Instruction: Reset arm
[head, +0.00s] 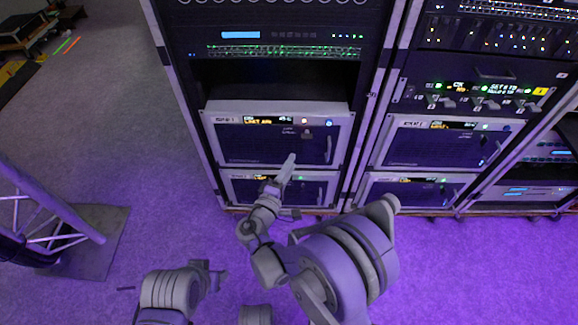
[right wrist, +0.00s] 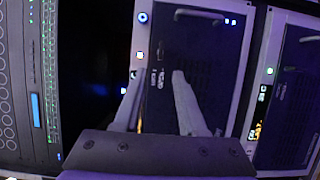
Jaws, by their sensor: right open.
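My right gripper (head: 287,168) reaches up toward the front of a rack unit with a small amber display (head: 255,148). In the right wrist view my right gripper (right wrist: 158,76) has its two fingers spread apart with nothing between them. The dark front panel of a unit fills the space behind the fingers. I cannot tell the exact gap to the panel. My left arm's end (head: 208,278) is low at the left of the head view, over the floor; its fingers are not clear.
A second rack (head: 430,145) with lit switches stands close on the right. A truss leg on a dark base plate (head: 100,262) stands at the left. A short dark piece (head: 126,289) lies on the floor. Carpet (head: 130,120) is open left of the racks.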

